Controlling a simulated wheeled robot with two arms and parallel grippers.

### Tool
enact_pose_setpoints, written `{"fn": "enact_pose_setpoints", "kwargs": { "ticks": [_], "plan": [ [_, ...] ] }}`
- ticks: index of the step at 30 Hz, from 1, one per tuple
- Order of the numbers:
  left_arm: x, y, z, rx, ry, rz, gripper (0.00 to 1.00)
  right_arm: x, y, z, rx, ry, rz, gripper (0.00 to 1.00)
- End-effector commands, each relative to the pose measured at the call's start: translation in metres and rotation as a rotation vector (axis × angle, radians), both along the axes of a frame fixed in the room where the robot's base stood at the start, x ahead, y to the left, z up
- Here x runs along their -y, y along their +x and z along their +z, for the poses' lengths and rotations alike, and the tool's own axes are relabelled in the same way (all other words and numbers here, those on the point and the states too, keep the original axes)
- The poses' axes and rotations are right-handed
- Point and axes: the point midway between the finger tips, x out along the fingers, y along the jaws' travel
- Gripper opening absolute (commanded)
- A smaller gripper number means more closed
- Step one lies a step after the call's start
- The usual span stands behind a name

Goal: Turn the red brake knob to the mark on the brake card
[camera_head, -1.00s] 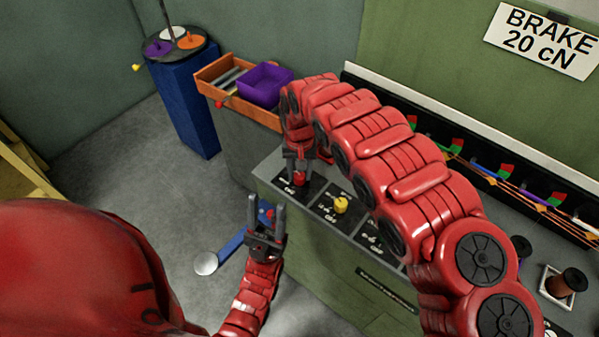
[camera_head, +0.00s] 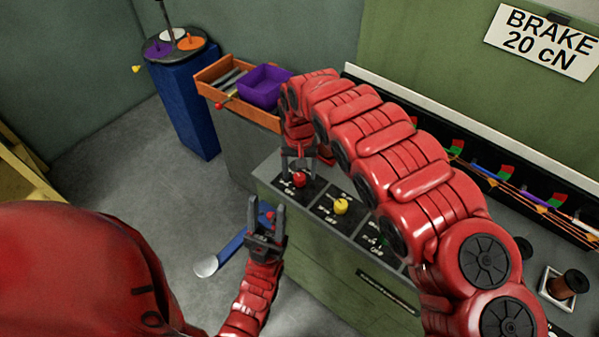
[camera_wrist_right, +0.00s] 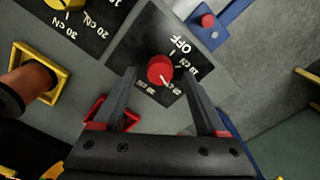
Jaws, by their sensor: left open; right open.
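The red brake knob (camera_head: 299,180) sits on a black dial plate at the left end of the grey bench. In the right wrist view the knob (camera_wrist_right: 160,69) has a white line pointing down and slightly right, toward the lower scale labels and away from OFF; I cannot tell the exact value. My right gripper (camera_head: 299,163) is open, its fingers (camera_wrist_right: 160,78) apart on either side of the knob with gaps visible. The brake card (camera_head: 541,40) on the back wall reads "BRAKE 20 CN". My left gripper (camera_head: 266,204) is open and empty in front of the bench.
A yellow knob (camera_head: 341,206) sits right of the red one. An orange tray (camera_head: 212,73) with a purple bin (camera_head: 264,86) stands behind. A blue pedestal (camera_head: 184,110) is at the back left. A blue bar (camera_head: 231,247) lies near my left gripper. A copper spool (camera_head: 567,285) stands at right.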

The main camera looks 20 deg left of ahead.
Motion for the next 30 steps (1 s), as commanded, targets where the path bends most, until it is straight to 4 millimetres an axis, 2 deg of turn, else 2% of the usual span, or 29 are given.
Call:
{"fn": "enact_pose_setpoints", "kwargs": {
  "ticks": [3, 6, 11, 21, 24, 30],
  "plan": [
    [0.000, 0.000, -0.007, 0.000, 0.000, 0.000, 0.50, 0.000, 0.001, 0.018, 0.004, -0.001, 0.000, 0.74],
    [0.000, 0.000, 0.004, 0.000, 0.000, 0.000, 0.50, 0.001, 0.003, 0.051, 0.008, 0.002, -0.003, 0.74],
    [0.000, 0.000, 0.005, 0.000, 0.000, 0.000, 0.50, 0.001, 0.002, 0.081, 0.006, 0.004, -0.001, 0.74],
    [0.000, 0.000, -0.012, 0.000, 0.000, 0.000, 0.50, -0.002, 0.000, 0.142, 0.004, 0.004, 0.001, 0.74],
    [0.000, 0.000, -0.013, 0.000, 0.000, 0.000, 0.50, -0.001, 0.000, 0.154, 0.002, 0.003, 0.001, 0.74],
    [0.000, 0.000, -0.014, 0.000, 0.000, 0.000, 0.50, 0.000, 0.000, 0.164, 0.000, 0.001, -0.001, 0.74]
  ]
}}
